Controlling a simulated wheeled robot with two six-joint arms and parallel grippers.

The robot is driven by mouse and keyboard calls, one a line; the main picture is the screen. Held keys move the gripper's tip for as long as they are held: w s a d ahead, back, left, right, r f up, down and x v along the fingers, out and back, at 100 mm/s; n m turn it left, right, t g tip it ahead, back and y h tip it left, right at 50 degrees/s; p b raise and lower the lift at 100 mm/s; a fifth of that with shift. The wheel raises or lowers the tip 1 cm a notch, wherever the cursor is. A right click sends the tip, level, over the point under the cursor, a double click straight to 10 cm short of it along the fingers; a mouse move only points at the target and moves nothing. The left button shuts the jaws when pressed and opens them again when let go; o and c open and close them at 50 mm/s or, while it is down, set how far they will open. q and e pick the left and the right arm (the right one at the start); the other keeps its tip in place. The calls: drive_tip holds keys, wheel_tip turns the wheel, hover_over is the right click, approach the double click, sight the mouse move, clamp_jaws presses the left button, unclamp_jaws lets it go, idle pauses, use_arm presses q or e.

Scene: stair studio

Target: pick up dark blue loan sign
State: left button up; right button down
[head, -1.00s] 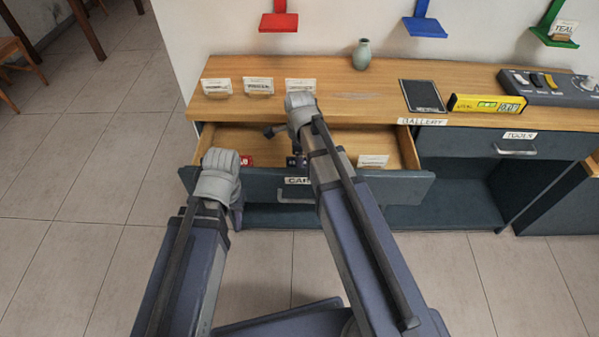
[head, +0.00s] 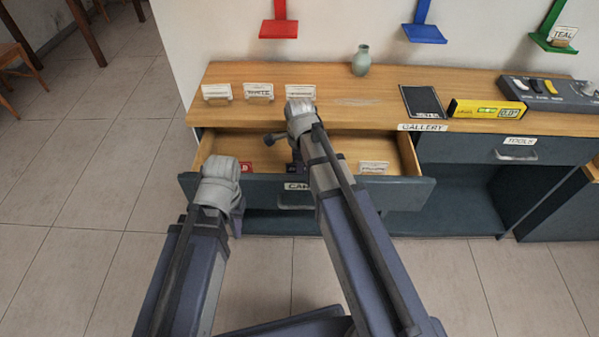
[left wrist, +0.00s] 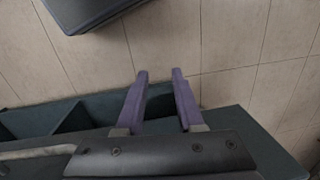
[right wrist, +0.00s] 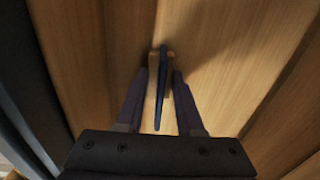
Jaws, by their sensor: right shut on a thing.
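The dark blue loan sign (right wrist: 161,95) shows edge-on in the right wrist view, as a thin blue plate with a wooden base. My right gripper (right wrist: 166,66) is shut on it, low over the wooden drawer floor. In the head view, a dark piece of the sign (head: 292,168) shows beside my right arm inside the open drawer; the arm hides most of it. My left gripper (head: 237,218) hangs in front of the drawer's left part. In the left wrist view its fingers (left wrist: 160,74) are apart with nothing between them.
The open drawer (head: 400,190) also holds a red card (head: 245,167) at left and a white card (head: 374,168) at right. White cards (head: 259,91) stand on the counter above.

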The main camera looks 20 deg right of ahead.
use_arm(q)
drive_tip(key=shift+r, duration=0.1)
use_arm(e)
drive_tip(key=shift+r, duration=0.1)
